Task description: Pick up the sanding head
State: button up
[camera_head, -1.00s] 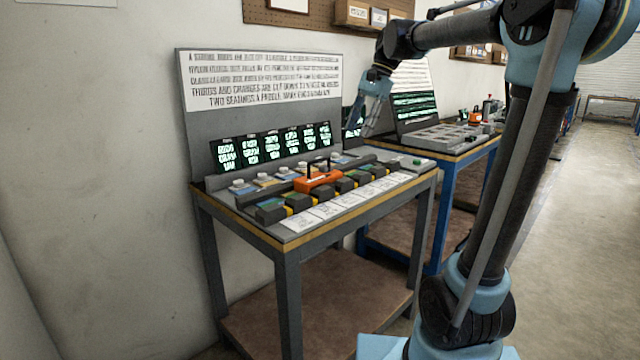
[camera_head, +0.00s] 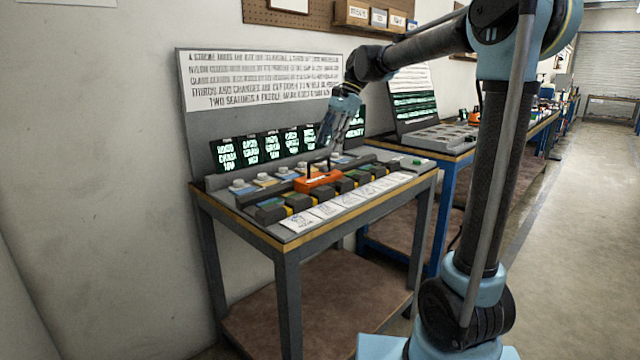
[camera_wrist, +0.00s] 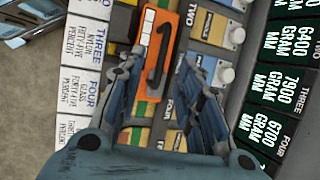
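An orange block with a black upright handle (camera_head: 312,184) lies across the row of dark blocks on the near bench. It looks like the sanding head, but no label on it confirms this. In the wrist view the orange block (camera_wrist: 148,62) lies ahead, between the lines of my two fingers. My gripper (camera_head: 327,143) is above and slightly behind the block, apart from it, pointing down. In the wrist view my gripper's fingers (camera_wrist: 166,65) are spread, with nothing held between them.
A tall text panel (camera_head: 265,85) stands at the back. A second bench (camera_head: 440,150) is to the right.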

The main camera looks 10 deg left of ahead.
aim_at(319, 161)
jog(key=shift+w+x, duration=0.2)
jog(key=shift+x, duration=3.85)
grip_shut()
